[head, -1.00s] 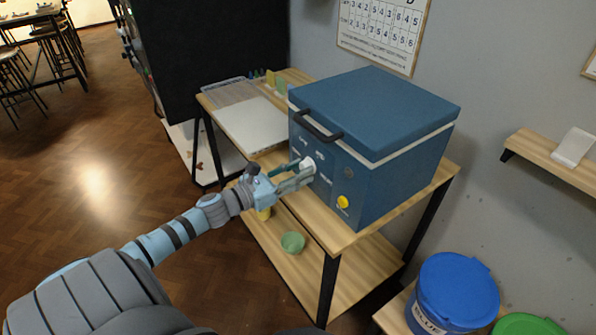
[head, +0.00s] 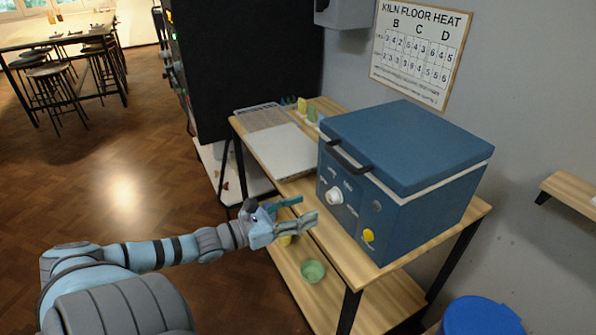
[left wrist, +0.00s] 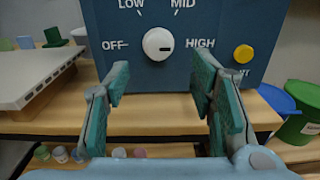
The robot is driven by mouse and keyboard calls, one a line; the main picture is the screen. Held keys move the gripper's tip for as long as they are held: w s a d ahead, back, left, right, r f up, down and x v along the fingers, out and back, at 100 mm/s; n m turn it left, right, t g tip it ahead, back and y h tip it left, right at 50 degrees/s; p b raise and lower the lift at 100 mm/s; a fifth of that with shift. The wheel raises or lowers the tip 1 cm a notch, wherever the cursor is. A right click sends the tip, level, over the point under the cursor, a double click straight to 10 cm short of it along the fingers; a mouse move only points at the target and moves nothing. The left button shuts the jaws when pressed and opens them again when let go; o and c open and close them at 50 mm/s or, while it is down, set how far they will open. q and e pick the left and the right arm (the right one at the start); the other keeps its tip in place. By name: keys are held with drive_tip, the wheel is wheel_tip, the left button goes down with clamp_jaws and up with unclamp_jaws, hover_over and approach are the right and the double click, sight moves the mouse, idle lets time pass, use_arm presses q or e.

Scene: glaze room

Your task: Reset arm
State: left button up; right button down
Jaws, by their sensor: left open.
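My left gripper (head: 306,212) is open and empty, in front of the blue kiln (head: 400,165) and a little below its dial. In the left wrist view its two teal-padded fingers (left wrist: 160,105) stand apart with nothing between them. The white dial (head: 334,197) is on the kiln's front and is clear of the fingers. In the left wrist view the dial (left wrist: 158,44) has its dark mark toward HIGH, with OFF at left and LOW and MID above. A yellow button (head: 368,235) sits at the kiln's lower right. My right gripper is out of view.
The kiln stands on a wooden table (head: 362,270) with a lower shelf holding a green bowl (head: 313,271). A pale slab (head: 267,150) lies left of the kiln. A blue bin (head: 482,316) stands at lower right.

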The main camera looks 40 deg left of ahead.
use_arm(q)
drive_tip(key=shift+s+a, duration=0.15)
drive_tip(key=shift+s, duration=0.2)
idle(0.3)
